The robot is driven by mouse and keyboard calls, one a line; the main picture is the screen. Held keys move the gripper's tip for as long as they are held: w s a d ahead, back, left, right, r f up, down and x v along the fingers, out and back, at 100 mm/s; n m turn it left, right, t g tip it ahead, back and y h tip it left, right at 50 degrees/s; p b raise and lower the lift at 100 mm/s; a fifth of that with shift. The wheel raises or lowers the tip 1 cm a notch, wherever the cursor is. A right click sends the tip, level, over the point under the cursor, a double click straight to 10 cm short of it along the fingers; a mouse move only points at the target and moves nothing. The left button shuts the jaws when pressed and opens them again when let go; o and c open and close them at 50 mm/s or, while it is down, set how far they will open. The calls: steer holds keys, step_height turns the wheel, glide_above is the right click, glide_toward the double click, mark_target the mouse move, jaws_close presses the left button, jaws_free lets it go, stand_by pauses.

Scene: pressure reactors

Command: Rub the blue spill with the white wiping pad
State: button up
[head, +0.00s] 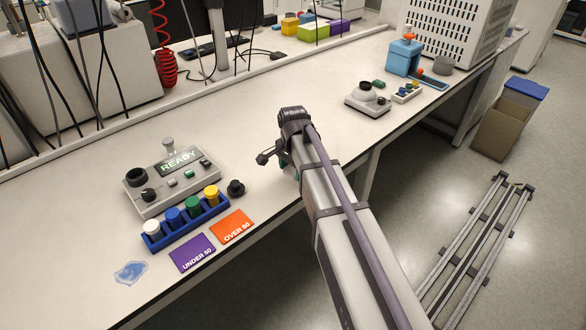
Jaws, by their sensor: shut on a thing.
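The blue spill (130,272) is a small, pale blue, irregular patch on the white bench near its front edge, at the lower left. My gripper (276,160) is over the bench near its front edge, well to the right of the spill and farther back. My own arm hides most of it.
Near the spill are a purple "UNDER 50" card (193,252), an orange "OVER 50" card (232,228), a blue rack (155,244) of colored caps and a grey "READY" device (150,192). A second device (367,100) stands farther right.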

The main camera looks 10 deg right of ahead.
steer(key=shift+r+p, duration=1.2)
steer(key=shift+r, duration=0.5)
step_height(320, 180, up, 3)
steer(key=p, duration=0.3)
steer(key=shift+r, duration=0.1)
steer(key=shift+a, duration=0.1)
